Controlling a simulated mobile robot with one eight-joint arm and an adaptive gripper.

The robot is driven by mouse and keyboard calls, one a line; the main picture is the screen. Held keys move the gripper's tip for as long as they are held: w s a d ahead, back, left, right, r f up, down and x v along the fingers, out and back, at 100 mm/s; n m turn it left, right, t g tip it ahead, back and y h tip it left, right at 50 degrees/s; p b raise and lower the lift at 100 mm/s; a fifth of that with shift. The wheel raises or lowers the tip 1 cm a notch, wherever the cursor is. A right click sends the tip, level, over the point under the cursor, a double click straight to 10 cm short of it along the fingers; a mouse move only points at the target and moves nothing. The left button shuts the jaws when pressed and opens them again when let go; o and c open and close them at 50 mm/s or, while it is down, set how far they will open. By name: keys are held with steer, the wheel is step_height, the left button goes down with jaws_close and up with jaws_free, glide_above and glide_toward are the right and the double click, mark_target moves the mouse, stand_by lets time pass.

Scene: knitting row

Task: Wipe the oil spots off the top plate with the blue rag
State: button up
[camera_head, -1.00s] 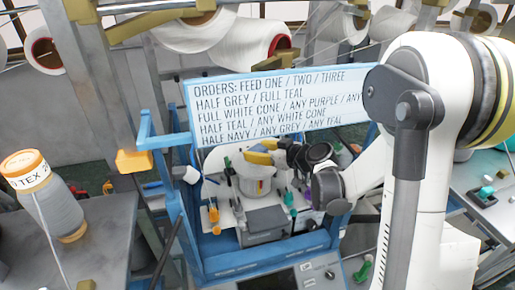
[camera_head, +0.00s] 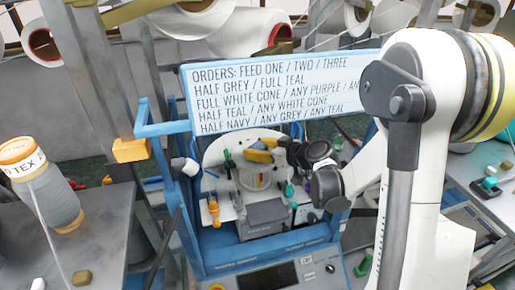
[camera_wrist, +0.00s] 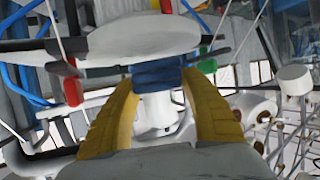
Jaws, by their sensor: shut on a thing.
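My gripper (camera_head: 258,150) has yellow fingers and is in the middle of the head view, inside the blue machine frame. In the wrist view its fingers (camera_wrist: 158,80) are shut on the blue rag (camera_wrist: 158,72), which is bunched between the tips. In the head view only a small bit of blue shows at the fingers. The white top plate (camera_head: 222,151) lies behind and around the gripper. A pale rounded surface fills the upper part of the wrist view, close to the rag. I cannot tell whether the rag touches the plate. Oil spots cannot be made out.
An orders sign (camera_head: 275,90) hangs on the blue frame (camera_head: 187,235) just above the gripper. An orange-handled tool (camera_head: 213,210) and a grey box (camera_head: 264,219) are close in front. A grey yarn cone (camera_head: 45,190) stands on the left table.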

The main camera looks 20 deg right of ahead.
steer(key=shift+f+b, duration=0.9)
steer(key=shift+f, duration=0.05)
steer(key=shift+w, duration=0.1)
